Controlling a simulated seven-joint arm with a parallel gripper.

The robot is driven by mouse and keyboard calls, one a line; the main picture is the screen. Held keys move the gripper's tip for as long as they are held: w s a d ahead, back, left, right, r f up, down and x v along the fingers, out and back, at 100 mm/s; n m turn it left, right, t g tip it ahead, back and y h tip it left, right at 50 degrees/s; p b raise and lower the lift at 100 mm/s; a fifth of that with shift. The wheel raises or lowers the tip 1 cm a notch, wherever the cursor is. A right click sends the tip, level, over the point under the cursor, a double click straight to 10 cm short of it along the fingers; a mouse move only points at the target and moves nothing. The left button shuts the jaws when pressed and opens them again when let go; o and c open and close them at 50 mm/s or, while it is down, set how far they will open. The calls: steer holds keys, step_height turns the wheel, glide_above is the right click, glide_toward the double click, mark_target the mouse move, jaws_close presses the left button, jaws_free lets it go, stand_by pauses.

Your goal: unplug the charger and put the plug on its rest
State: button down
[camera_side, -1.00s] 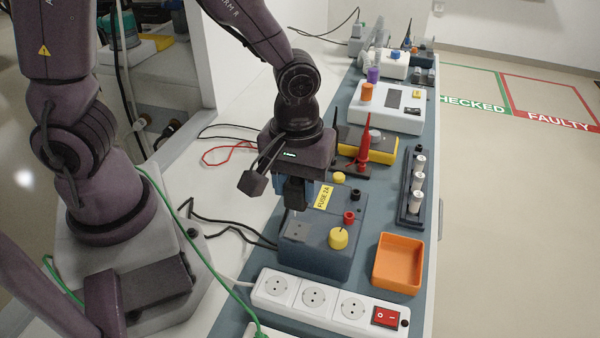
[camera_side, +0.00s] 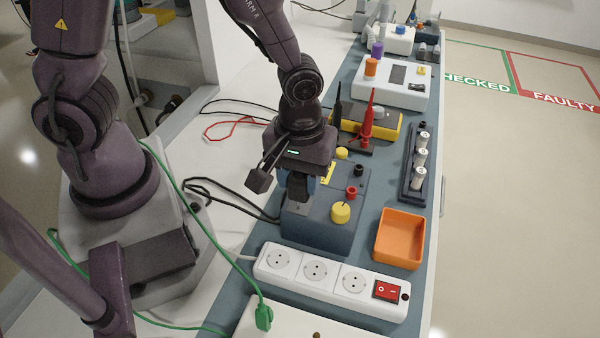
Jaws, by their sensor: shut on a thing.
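My gripper (camera_side: 298,198) points down over the left part of the blue-grey box (camera_side: 318,237). It is shut on a small dark piece at the box top. The fingers hide most of this piece, and I cannot tell what it is or whether it touches the box. A green plug (camera_side: 264,317) with a green cord (camera_side: 225,258) is at a white panel (camera_side: 310,326) at the bottom edge, away from my gripper. I cannot tell whether it is plugged in or resting there. No charger or plug rest is clearly identifiable.
The white socket strip (camera_side: 335,285) has visible empty sockets and a red switch. An orange tray (camera_side: 398,240), yellow knob (camera_side: 340,212), red probe (camera_side: 369,118) and battery holder (camera_side: 412,182) lie right of my gripper. Black cables (camera_side: 225,200) run left of the box.

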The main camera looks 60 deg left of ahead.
mark_target(294, 175)
steer(key=shift+f, duration=1.15)
stand_by(0.7)
steer(key=c, duration=0.6)
jaws_free()
step_height(294, 175, up, 13)
steer(key=shift+f, duration=0.1)
steer(key=shift+s+m, duration=0.15)
steer(key=shift+m, duration=0.95)
steer(key=s+a+r+m+t, duration=0.2)
steer(key=r, duration=0.1)
steer(key=s+a+r+m+t, duration=0.1)
steer(key=s+a+r+m, duration=0.1)
steer(key=a+r, duration=0.1)
steer(key=s+a+r+m+t, duration=0.2)
steer(key=a+r, duration=0.1)
steer(key=r, duration=0.2)
steer(key=shift+s+a+r+m+t, duration=0.1)
steer(key=shift+a+r+m+t, duration=0.1)
steer(key=shift+a+m+t, duration=0.15)
